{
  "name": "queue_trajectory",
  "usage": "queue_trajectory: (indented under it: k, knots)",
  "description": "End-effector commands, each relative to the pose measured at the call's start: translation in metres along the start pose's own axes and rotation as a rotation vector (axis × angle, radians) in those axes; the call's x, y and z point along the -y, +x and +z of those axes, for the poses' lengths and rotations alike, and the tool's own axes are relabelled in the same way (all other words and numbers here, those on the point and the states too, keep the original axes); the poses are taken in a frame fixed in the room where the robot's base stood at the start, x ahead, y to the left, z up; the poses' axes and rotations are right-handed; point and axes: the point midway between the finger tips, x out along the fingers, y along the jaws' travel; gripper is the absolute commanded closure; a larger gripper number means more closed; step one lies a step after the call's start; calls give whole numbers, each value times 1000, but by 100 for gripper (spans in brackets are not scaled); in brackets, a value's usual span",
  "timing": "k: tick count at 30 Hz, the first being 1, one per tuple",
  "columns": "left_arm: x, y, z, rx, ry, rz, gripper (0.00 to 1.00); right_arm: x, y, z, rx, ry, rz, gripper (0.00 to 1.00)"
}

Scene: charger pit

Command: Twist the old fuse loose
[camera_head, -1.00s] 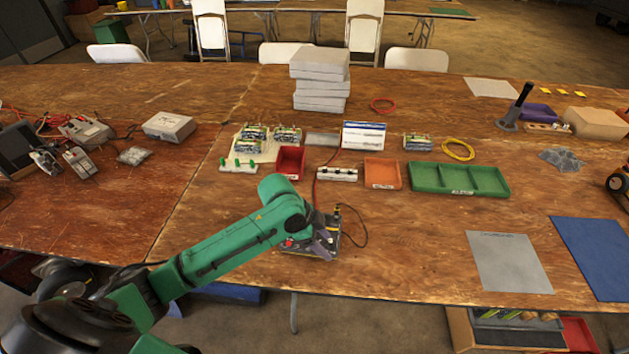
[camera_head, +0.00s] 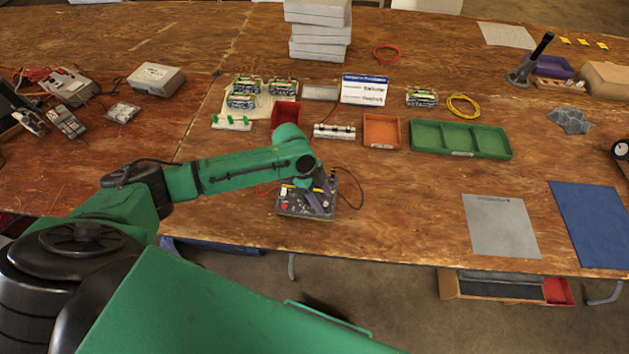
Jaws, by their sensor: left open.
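A dark charger unit (camera_head: 292,203) with a red button and several small controls lies near the table's front edge. My left arm reaches in from the left, and my left gripper (camera_head: 324,204) points down over the right part of this unit. Its fingers are open. The fuse is too small or hidden behind the gripper to make out, and I cannot tell whether the fingers touch anything. My right gripper is out of view.
Behind the unit stand a red bin (camera_head: 286,113), a white holder strip (camera_head: 334,131), an orange tray (camera_head: 381,131) and a green divided tray (camera_head: 461,138). A black cable (camera_head: 356,182) loops to the right of the unit.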

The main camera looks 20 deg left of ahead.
Motion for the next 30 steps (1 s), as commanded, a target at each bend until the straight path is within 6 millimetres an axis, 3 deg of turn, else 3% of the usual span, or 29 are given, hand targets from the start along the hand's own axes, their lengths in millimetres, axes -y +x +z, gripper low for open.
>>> queue_trajectory:
  k: [4,10,11,15,16,18,19,21,30]
  knots:
    - [0,11,0,0,0,-1,40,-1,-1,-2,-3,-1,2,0]
    - [0,12,0,1,0,-1,40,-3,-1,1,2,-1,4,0]
    - [0,12,0,1,0,-1,44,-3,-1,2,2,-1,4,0]
    - [0,12,0,0,0,-2,97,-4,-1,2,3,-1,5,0]
    - [0,12,0,0,0,-2,100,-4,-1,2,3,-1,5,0]
    - [0,12,0,0,0,-2,100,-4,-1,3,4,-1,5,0]
    - [0,12,0,0,0,-2,62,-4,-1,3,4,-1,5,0]
    - [0,12,0,0,0,-2,40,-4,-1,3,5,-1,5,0]
    - [0,11,0,0,0,-2,40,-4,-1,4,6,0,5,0]
